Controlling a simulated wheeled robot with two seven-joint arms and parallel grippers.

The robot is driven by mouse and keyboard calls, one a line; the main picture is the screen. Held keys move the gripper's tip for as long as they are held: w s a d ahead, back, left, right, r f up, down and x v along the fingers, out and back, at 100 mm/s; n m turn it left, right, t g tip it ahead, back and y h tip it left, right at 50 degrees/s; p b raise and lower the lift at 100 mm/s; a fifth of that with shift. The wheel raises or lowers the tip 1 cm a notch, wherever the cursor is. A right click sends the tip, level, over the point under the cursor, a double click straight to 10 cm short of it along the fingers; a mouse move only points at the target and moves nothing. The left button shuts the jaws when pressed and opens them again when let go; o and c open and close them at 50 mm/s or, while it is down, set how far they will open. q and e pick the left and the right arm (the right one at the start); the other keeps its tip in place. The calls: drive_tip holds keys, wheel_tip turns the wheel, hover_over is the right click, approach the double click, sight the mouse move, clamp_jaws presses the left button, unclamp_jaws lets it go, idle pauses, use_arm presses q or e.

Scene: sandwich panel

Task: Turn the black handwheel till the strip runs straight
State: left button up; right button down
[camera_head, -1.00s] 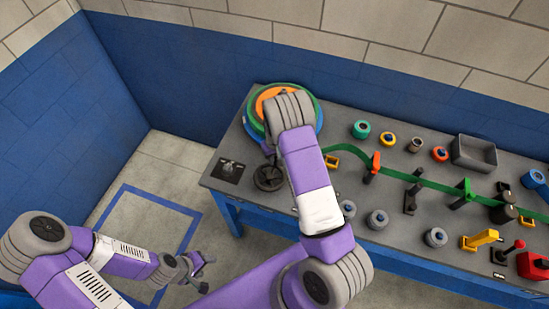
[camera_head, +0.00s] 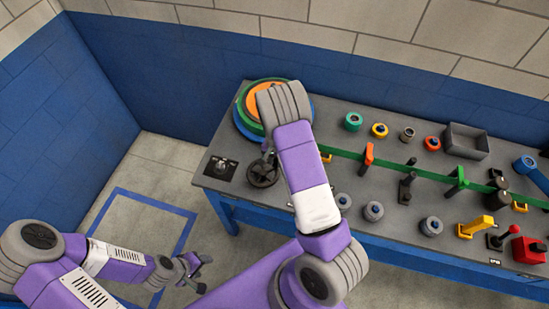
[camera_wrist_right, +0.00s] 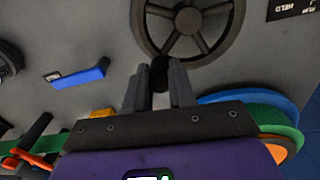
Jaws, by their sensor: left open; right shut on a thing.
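The black handwheel (camera_head: 263,172) sits at the left end of the grey bench, partly behind my right arm. In the right wrist view its spoked rim (camera_wrist_right: 190,22) is at the top. My right gripper (camera_wrist_right: 160,82) is shut on the handwheel's dark knob (camera_wrist_right: 160,70); in the head view my arm hides these fingers. The green strip (camera_head: 415,172) comes out from behind my right arm and runs right past an orange guide (camera_head: 368,156) and a green guide (camera_head: 457,180). Its visible stretch looks nearly straight. My left gripper (camera_head: 196,270) is open and empty, low over the floor.
A coil with green, orange and blue rings (camera_head: 243,118) lies behind the handwheel. Several knobs, a grey tray (camera_head: 467,140), a yellow block (camera_head: 474,227) and a red box (camera_head: 529,250) stand on the bench (camera_head: 390,225). Floor left of the bench is clear.

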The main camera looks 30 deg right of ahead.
drive_tip(key=shift+s+m, duration=0.3)
drive_tip(key=shift+m, duration=0.2)
drive_tip(key=c, duration=0.9)
unclamp_jaws()
drive_tip(key=shift+c, duration=0.2)
wheel_tip(320, 180, up, 8)
drive_tip(key=shift+f, duration=0.2)
